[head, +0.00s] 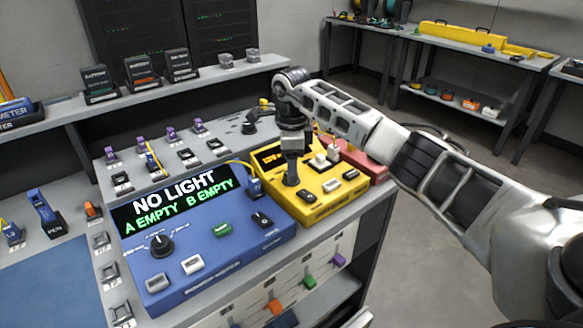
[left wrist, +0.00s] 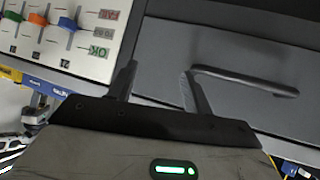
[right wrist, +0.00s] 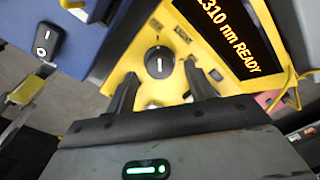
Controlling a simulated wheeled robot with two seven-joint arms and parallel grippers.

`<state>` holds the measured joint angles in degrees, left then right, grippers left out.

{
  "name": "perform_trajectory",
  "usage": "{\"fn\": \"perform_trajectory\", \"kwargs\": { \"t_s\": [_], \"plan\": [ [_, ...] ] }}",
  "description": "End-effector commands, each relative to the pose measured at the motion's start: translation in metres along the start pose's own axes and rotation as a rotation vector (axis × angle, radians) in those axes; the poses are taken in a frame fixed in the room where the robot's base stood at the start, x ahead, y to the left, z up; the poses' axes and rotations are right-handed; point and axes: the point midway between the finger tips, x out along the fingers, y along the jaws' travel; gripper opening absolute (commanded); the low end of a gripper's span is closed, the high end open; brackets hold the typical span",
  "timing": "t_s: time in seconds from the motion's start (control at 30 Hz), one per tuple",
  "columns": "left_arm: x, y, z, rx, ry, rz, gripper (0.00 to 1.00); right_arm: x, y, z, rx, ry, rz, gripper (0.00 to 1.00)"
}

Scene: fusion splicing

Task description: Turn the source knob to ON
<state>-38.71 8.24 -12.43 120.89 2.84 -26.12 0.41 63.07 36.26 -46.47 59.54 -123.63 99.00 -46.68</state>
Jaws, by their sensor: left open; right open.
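The yellow source box (head: 318,188) stands right of the blue meter on the bench. In the right wrist view its display (right wrist: 222,28) reads "310 nm READY", partly cut off. Its round black knob (right wrist: 158,62) has a white pointer mark; the small labels beside it are too blurred to read. My right gripper (right wrist: 160,80) is open and empty, pointing down at the box, with its fingertips to either side of the knob. In the head view this gripper (head: 291,172) covers the knob. My left gripper (left wrist: 158,75) is open and empty, away from the box.
The blue meter (head: 208,254) shows "NO LIGHT, A EMPTY B EMPTY" and has its own knob (head: 161,246). A red box (head: 365,163) stands close right of the source. A yellow cable (right wrist: 290,85) runs beside it. A grey handle (left wrist: 245,80) is near my left gripper.

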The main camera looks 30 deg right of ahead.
Motion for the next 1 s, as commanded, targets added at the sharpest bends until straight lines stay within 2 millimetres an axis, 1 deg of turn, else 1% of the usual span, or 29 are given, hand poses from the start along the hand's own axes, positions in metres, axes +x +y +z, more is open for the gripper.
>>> {"fn": "perform_trajectory", "kwargs": {
  "t_s": [0.03, 0.1, 0.2, 0.47, 0.5, 0.53, 0.63, 0.67, 1.0],
  "plan": [
    [0.000, 0.000, 0.000, 0.001, -0.002, 0.000, 0.50, 0.006, 0.000, 0.000, 0.000, 0.000, 0.001, 0.54],
    [0.000, 0.000, 0.001, 0.001, -0.003, -0.001, 0.50, 0.011, 0.000, 0.000, -0.001, 0.000, 0.001, 0.54],
    [0.000, 0.000, 0.001, 0.002, -0.003, -0.001, 0.50, 0.015, 0.000, 0.000, -0.001, -0.001, -0.001, 0.54],
    [0.000, 0.000, 0.001, 0.002, -0.003, -0.001, 0.50, 0.017, 0.000, 0.000, -0.001, -0.001, -0.001, 0.54],
    [0.000, 0.000, 0.001, 0.002, -0.003, -0.001, 0.50, 0.017, 0.000, 0.000, -0.001, -0.001, -0.001, 0.48],
    [0.000, 0.000, 0.001, 0.002, -0.003, -0.001, 0.50, 0.017, 0.000, 0.000, -0.001, -0.001, -0.001, 0.40],
    [0.000, 0.000, 0.001, 0.002, -0.003, -0.001, 0.50, 0.017, 0.000, 0.000, -0.001, -0.001, -0.001, 0.12],
    [0.000, 0.000, 0.001, 0.002, -0.003, -0.001, 0.50, 0.017, 0.000, 0.000, -0.001, -0.001, -0.001, 0.09],
    [-0.001, 0.000, 0.000, 0.003, -0.003, -0.001, 0.50, 0.016, 0.000, 0.000, 0.035, 0.001, -0.001, 0.09]
  ]
}}
